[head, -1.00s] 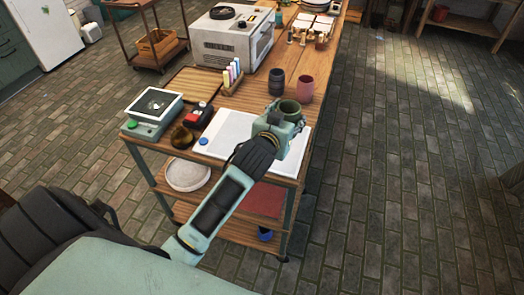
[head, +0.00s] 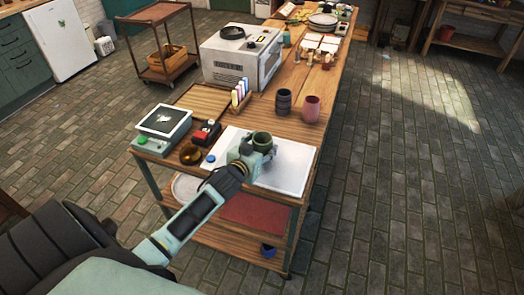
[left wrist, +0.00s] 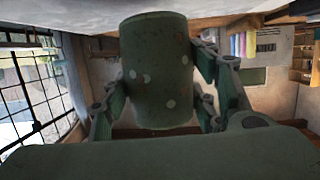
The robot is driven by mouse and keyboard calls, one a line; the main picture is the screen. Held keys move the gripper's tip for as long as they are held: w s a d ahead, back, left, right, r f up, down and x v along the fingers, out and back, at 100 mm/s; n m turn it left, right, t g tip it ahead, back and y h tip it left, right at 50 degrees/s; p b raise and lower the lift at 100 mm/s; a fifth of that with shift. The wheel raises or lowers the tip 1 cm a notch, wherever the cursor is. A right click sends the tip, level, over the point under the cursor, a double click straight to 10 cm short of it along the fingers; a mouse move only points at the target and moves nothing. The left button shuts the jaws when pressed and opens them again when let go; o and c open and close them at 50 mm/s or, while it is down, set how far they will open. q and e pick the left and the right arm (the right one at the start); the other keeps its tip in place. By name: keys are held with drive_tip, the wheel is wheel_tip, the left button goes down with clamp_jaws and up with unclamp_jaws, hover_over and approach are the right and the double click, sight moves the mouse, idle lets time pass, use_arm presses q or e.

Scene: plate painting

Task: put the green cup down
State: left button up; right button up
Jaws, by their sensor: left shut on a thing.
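The green cup (head: 262,142) is in my left gripper (head: 252,153), over the white mat (head: 290,172) at the near end of the wooden table. In the left wrist view the cup (left wrist: 158,72), dark green with pale dots, sits between the two fingers of the gripper (left wrist: 160,85), which are shut around its sides. The cup's open mouth faces up in the head view. Whether its base touches the mat is hidden by the gripper. My right gripper is not in view.
A dark cup (head: 283,101) and a pink cup (head: 311,108) stand behind the mat. A scale (head: 163,124), a brown bowl (head: 190,154) and a rack of coloured bottles (head: 240,97) are to the left. A white oven (head: 241,58) stands farther back. The mat's right part is bare.

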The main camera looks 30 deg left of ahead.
use_arm(q)
drive_tip(key=shift+f, duration=1.1)
drive_tip(key=shift+f, duration=0.1)
drive_tip(key=o, duration=1.4)
drive_tip(key=shift+f, duration=0.1)
drive_tip(key=shift+s+d, duration=0.1)
drive_tip(key=shift+s, duration=0.05)
drive_tip(key=v, duration=1.2)
drive_tip(key=shift+b, duration=0.4)
